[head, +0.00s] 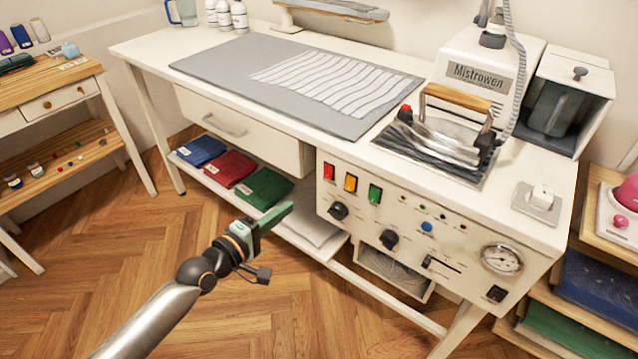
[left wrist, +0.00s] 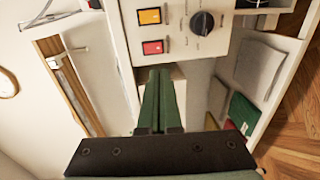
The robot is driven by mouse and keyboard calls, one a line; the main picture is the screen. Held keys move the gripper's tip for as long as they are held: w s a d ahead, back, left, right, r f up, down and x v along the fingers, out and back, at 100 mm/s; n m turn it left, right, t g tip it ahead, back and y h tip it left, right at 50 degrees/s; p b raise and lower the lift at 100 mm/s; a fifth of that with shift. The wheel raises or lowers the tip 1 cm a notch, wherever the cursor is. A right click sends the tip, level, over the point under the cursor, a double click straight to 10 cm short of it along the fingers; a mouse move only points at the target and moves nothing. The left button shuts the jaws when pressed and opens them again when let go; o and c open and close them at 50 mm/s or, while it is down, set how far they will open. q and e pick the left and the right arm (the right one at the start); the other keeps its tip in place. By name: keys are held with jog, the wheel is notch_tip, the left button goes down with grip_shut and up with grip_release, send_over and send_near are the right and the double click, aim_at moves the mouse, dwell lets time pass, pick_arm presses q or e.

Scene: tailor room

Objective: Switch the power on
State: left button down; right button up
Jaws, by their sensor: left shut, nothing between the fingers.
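The white control panel (head: 455,262) on the front of the ironing table carries a red switch (head: 329,171), a yellow switch (head: 351,183) and a green switch (head: 375,194). A small black switch (head: 496,293) sits below the round gauge (head: 502,259). My left gripper (head: 288,209) is shut and empty, in front of and below the panel's left end, apart from it. In the left wrist view, its green fingers (left wrist: 163,75) are together and point toward the panel, with the red switch (left wrist: 153,47) and yellow switch (left wrist: 149,16) just beyond. My right gripper is out of view.
Black knobs (head: 389,239), a slider (head: 440,265) and a blue button (head: 427,227) share the panel. Folded blue, red and green cloths (head: 263,188) lie on the shelf below the drawer. An iron (head: 445,140) stands on top. Wooden floor in front is clear.

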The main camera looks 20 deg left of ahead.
aim_at(327, 178)
pick_arm(q)
jog(key=b+x, duration=0.2)
jog(key=x, duration=1)
jog(key=shift+w+d+f+b, duration=0.1)
jog(key=shift+w+d+b, duration=0.1)
jog(key=shift+w+b, duration=0.15)
